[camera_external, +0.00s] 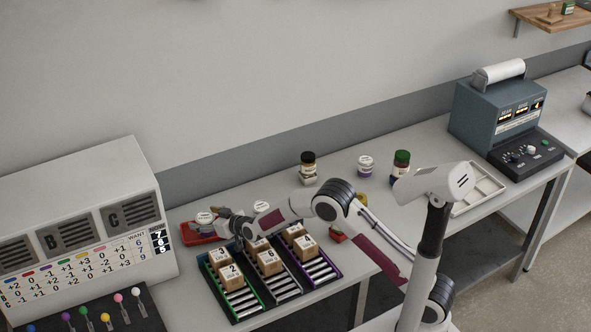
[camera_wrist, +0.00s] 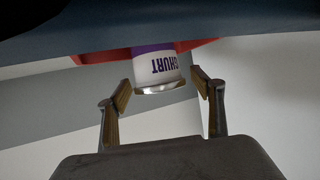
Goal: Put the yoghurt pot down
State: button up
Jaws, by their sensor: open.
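The yoghurt pot (camera_wrist: 157,70) shows in the wrist view as a white and purple pot with a silver rim. Its lettering appears upside down there, and it stands at a red tray (camera_wrist: 92,58). In the external view a pale-topped pot (camera_external: 205,216) sits at the red tray (camera_external: 190,238) on the left. My gripper (camera_external: 222,222) is low beside it. In the wrist view my gripper (camera_wrist: 160,84) is open, with one finger on each side of the pot's rim end and visible gaps between.
Boxes on green, black and purple roller racks (camera_external: 316,267) stand just right of my gripper. A white-lidded container (camera_external: 261,207) is behind my arm. A large lettered panel (camera_external: 85,235) rises at left.

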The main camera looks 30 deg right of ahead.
jog(key=shift+r, duration=0.15)
jog(key=shift+v, duration=0.9)
jog(key=r, duration=0.3)
jog(key=s+r, duration=0.1)
jog(key=r, duration=0.1)
jog(key=shift+d+r, duration=0.2)
jog(key=shift+r, duration=1.05)
jog(key=shift+d, duration=0.1)
